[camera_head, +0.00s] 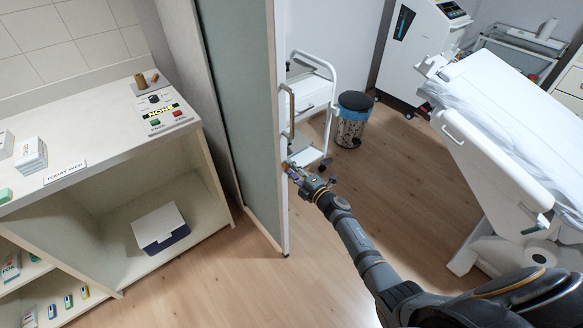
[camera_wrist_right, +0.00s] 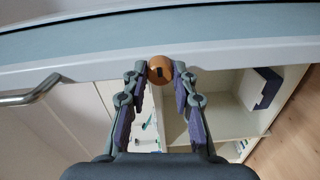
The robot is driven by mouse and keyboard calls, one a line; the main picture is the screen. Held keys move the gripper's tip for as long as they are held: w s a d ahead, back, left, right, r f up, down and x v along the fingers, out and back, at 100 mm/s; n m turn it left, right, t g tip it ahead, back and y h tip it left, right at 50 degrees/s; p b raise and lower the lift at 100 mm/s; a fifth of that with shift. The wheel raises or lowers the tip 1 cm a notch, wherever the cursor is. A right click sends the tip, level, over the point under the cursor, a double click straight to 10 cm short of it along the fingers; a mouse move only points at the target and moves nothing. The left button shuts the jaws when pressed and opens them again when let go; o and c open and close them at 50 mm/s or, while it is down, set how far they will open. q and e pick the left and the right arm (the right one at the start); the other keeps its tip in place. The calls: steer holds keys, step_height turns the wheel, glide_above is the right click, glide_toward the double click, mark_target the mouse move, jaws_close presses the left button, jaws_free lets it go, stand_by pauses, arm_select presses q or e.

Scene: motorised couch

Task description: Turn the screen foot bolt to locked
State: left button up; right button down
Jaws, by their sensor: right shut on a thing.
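The screen (camera_head: 243,110) is a tall panel with a pale frame and grey-green infill, standing beside the counter. The foot bolt (camera_wrist_right: 160,69) is a round orange knob with a small dark mark, on the screen's pale frame edge. My right gripper (camera_head: 292,170) reaches the screen's edge in the head view. In the wrist view its two fingertips close on either side of the bolt. Whether the bolt stands at locked cannot be told. My left gripper is out of view.
A metal handle (camera_head: 291,108) is on the screen's edge above my gripper. A white trolley (camera_head: 311,95) and a bin (camera_head: 351,120) stand behind. A counter (camera_head: 115,130) is at the left, a white couch (camera_head: 508,120) at the right. The wooden floor (camera_head: 250,290) in front is clear.

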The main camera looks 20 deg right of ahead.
steer(key=shift+m, duration=0.4)
steer(key=c, duration=1.1)
jaws_free()
steer(key=shift+o, duration=0.2)
steer(key=v, duration=1.2)
steer(key=shift+f, duration=0.1)
